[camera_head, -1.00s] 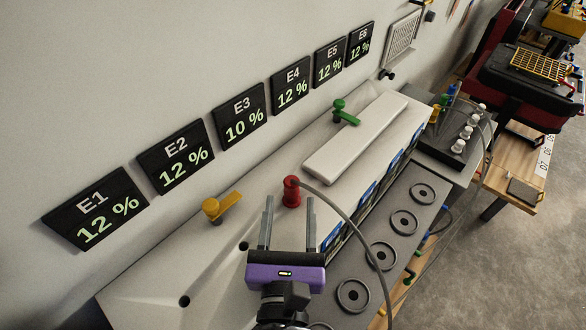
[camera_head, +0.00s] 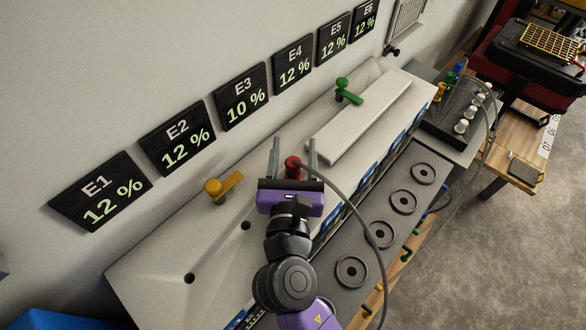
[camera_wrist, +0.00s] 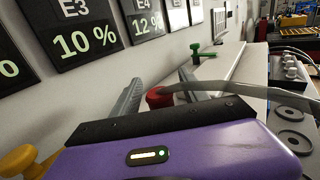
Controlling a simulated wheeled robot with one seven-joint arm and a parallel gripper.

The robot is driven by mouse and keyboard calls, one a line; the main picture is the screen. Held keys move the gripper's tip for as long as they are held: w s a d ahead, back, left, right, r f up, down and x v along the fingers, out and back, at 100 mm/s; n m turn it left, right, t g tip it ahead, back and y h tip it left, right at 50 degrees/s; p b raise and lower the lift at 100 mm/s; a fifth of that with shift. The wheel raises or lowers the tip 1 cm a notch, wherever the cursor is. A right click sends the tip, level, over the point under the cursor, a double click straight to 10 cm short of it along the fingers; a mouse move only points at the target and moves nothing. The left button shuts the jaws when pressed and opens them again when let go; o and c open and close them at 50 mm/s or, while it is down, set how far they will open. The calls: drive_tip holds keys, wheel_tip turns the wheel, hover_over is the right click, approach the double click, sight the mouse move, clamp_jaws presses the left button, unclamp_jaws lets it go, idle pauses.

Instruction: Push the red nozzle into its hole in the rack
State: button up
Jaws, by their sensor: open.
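The red nozzle (camera_head: 292,166) stands on the pale sloped rack top (camera_head: 225,250), with a grey hose running from it to the right. My gripper (camera_head: 292,152) is open, its two fingers on either side of the nozzle. In the wrist view the red nozzle (camera_wrist: 160,97) shows between the fingers, past the purple gripper body, and its lower part is hidden. I cannot tell whether the fingers touch it or how deep it sits. Two dark empty holes (camera_head: 189,278) show in the rack top nearer the front left.
A yellow valve handle (camera_head: 222,187) stands left of my gripper, and a green one (camera_head: 347,90) stands farther back. A long white cover (camera_head: 372,115) lies to the right. The wall with percentage displays (camera_head: 177,138) runs along the left. The hose (camera_head: 350,204) loops on the right.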

clamp_jaws()
